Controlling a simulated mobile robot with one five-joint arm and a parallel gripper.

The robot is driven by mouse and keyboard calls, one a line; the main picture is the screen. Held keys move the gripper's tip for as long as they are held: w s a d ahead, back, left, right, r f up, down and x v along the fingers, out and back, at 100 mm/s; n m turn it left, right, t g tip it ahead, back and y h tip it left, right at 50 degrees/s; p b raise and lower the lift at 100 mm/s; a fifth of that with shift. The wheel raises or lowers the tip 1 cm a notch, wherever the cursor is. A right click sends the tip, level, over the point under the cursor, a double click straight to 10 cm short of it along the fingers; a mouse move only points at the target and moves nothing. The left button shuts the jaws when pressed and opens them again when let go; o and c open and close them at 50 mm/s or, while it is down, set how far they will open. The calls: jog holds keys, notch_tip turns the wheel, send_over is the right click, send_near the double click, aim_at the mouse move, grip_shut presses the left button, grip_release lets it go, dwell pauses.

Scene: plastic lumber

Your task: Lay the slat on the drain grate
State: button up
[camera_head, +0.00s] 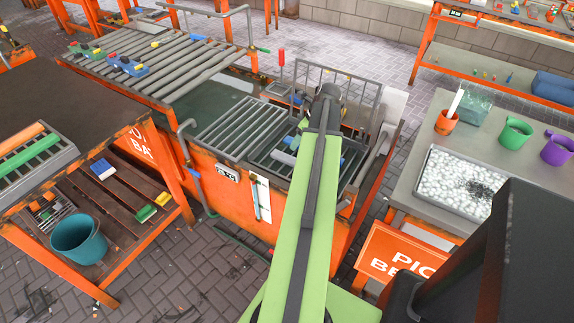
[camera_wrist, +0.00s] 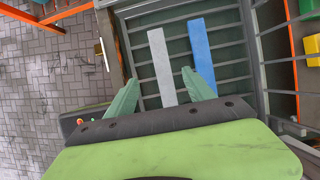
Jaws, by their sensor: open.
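A pale grey slat (camera_wrist: 162,66) and a blue slat (camera_wrist: 199,55) lie side by side, apart, across the dark bars of a rack in the wrist view. Pale pieces (camera_head: 284,157) show on this lower rack (camera_head: 262,157) in the head view, partly hidden by my arm. A grey barred grate (camera_head: 238,124) lies over the orange tank, left of the rack, with its bars bare. My gripper (camera_wrist: 160,76) is open above the rack. The grey slat runs between its fingers in the picture; the blue slat's near end is by the right finger. My arm hides the gripper in the head view.
A wire basket frame (camera_head: 345,88) stands behind the rack. A larger roller-like rack (camera_head: 160,60) with coloured items is at back left. The right table holds a tray of white pellets (camera_head: 455,182) and cups. A teal bucket (camera_head: 80,239) sits on the lower left shelf.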

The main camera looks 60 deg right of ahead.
jog(key=b, duration=0.6)
send_over(287, 157)
jog(key=s, duration=0.3)
jog(key=f, duration=0.7)
jog(key=shift+a+f, duration=0.2)
jog(key=shift+f, duration=0.3)
jog(key=b+x, duration=0.5)
jog(key=shift+w+d, duration=0.15)
jog(key=shift+w, duration=0.05)
jog(key=shift+r, duration=0.2)
jog(key=shift+c, duration=0.4)
grip_shut()
